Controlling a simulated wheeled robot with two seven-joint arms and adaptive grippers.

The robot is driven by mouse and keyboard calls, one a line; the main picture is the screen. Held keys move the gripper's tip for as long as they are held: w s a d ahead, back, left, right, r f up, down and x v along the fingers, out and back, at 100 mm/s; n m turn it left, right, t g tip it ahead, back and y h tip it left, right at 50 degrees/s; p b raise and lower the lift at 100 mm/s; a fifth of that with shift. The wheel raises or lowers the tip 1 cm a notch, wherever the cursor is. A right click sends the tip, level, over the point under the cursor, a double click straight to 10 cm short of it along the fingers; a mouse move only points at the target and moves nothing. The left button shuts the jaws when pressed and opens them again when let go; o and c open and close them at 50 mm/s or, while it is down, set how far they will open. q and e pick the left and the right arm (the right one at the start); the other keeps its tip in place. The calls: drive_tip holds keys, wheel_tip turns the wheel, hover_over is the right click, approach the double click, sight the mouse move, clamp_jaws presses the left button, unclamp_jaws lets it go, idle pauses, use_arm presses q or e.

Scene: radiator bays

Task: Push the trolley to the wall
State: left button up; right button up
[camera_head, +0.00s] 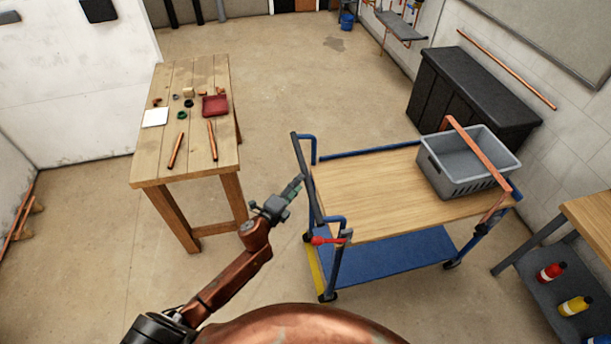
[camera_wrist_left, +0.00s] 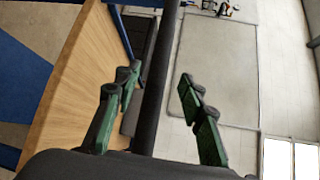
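The trolley has a wooden top (camera_head: 365,185), a blue frame and a blue lower shelf (camera_head: 395,258). Its dark handle bar (camera_head: 306,180) runs along its left end and also shows in the left wrist view (camera_wrist_left: 158,75). My left gripper (camera_head: 296,187) is at this handle. In the left wrist view its green fingers (camera_wrist_left: 160,98) stand apart on either side of the bar, with gaps visible; I cannot tell whether either finger touches it. The white wall (camera_head: 560,120) is at the right, beyond the trolley. My right gripper is out of view.
A black cabinet (camera_head: 465,95) stands against the right wall. A workbench (camera_head: 590,220) is at the right, a wooden table (camera_head: 190,75) at the left. Floor between is clear.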

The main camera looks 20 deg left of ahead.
sight(306, 175)
use_arm(q)
drive_tip(key=x, duration=0.6)
drive_tip(key=shift+w, duration=0.1)
clamp_jaws()
idle(0.3)
drive_tip(key=shift+f, duration=0.1)
